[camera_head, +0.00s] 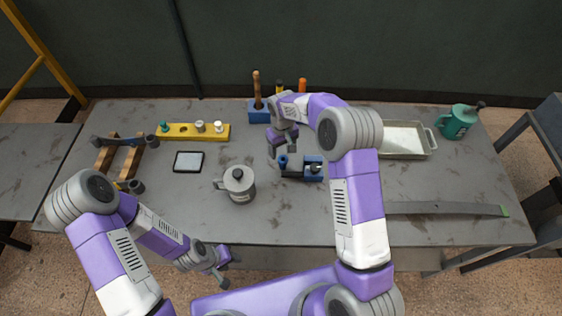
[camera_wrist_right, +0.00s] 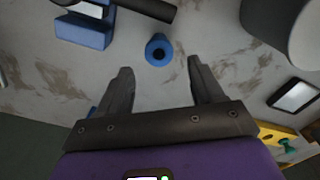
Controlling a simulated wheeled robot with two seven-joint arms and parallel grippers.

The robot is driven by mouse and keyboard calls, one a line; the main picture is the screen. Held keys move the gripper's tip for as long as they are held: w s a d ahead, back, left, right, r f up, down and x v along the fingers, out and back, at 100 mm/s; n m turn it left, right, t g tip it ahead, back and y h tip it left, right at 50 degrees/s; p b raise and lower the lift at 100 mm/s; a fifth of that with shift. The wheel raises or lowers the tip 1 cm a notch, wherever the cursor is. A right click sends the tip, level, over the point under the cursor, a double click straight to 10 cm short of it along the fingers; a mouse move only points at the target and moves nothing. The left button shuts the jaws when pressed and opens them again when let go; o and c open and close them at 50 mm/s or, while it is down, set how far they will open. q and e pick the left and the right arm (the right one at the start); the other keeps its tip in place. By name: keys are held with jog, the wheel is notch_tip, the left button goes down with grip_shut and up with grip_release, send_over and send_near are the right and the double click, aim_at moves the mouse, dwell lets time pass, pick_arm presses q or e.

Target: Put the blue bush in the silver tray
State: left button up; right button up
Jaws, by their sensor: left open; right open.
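The blue bush (camera_head: 282,161) is a small ring-like piece with a dark hole, near the middle of the table. In the right wrist view the bush (camera_wrist_right: 158,49) lies just beyond the fingertips, roughly centred between them and not held. My right gripper (camera_head: 282,151) is open above it, pointing down; its two fingers (camera_wrist_right: 159,68) are spread and empty. The silver tray (camera_head: 431,138) is at the back right, partly hidden by my right arm; its visible inside looks empty. My left gripper (camera_head: 220,268) is open and empty in front of the table's front edge.
A blue fixture (camera_head: 298,170) stands close beside the bush. A grey pot (camera_head: 238,184) and a black-framed plate (camera_head: 188,161) are to the left, with a yellow rack (camera_head: 180,133) behind. A teal jug (camera_head: 458,123) stands right of the tray. A long grey strip (camera_head: 440,208) lies front right.

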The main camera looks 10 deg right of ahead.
aim_at(282, 161)
notch_tip(282, 161, down, 3)
jog(key=shift+f, duration=0.1)
notch_tip(282, 161, down, 5)
jog(key=shift+w+b, duration=0.15)
jog(key=shift+b, duration=0.15)
jog(key=c, duration=1.1)
notch_tip(282, 161, up, 10)
jog(key=shift+c, duration=0.2)
jog(key=s+d+m, duration=0.2)
jog(key=s, duration=1.3)
jog(key=shift+f+m, duration=0.25)
jog(key=shift+m, duration=0.15)
